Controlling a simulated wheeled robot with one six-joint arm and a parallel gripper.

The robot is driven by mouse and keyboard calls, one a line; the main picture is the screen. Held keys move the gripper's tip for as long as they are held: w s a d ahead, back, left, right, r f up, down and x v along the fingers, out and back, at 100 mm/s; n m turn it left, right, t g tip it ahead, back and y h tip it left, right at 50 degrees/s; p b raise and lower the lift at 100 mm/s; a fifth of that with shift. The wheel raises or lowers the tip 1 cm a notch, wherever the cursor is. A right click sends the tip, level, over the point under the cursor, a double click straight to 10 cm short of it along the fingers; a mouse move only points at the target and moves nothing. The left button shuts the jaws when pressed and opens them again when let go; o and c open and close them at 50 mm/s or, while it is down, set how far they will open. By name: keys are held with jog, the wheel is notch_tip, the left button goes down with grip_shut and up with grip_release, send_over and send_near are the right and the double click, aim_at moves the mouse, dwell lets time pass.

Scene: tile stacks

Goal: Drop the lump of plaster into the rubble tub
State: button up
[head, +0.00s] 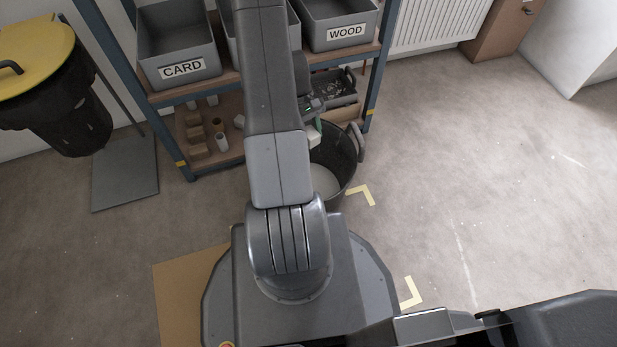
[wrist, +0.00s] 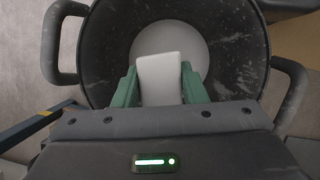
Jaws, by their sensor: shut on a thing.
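The lump of plaster (wrist: 158,78) is a pale block between the green fingers of my gripper (wrist: 159,85) in the wrist view. My gripper is shut on it and holds it over the open mouth of the rubble tub (wrist: 236,45). The tub is round, black and scuffed, with a handle on each side and a pale round patch at its bottom. In the head view the tub (head: 343,158) stands on the floor in front of the shelf, partly hidden by my arm. A small pale part of the plaster (head: 314,138) shows there at the tub's mouth.
A blue-framed shelf (head: 160,98) behind the tub holds grey bins labelled CARD (head: 182,70) and WOOD (head: 346,34). A black bin with a yellow lid (head: 38,55) stands at the left. The carpet at the right is clear, with yellow corner marks (head: 372,196).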

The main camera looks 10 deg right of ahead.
jog(key=shift+f, duration=0.35)
jog(key=o, duration=1.1)
jog(key=shift+r, duration=0.1)
jog(key=p+v, duration=0.4)
jog(key=v, duration=0.9)
jog(key=shift+w+a+r, duration=0.1)
jog(key=shift+r, duration=0.3)
jog(key=b+x, duration=0.4)
jog(key=x, duration=1)
jog(key=shift+f, duration=0.35)
notch_tip(320, 180, up, 3)
jog(key=shift+w+r+p, duration=0.1)
jog(key=shift+r+p, duration=0.1)
jog(key=shift+p, duration=0.75)
jog(key=shift+r+p, duration=0.45)
jog(key=shift+r, duration=0.25)
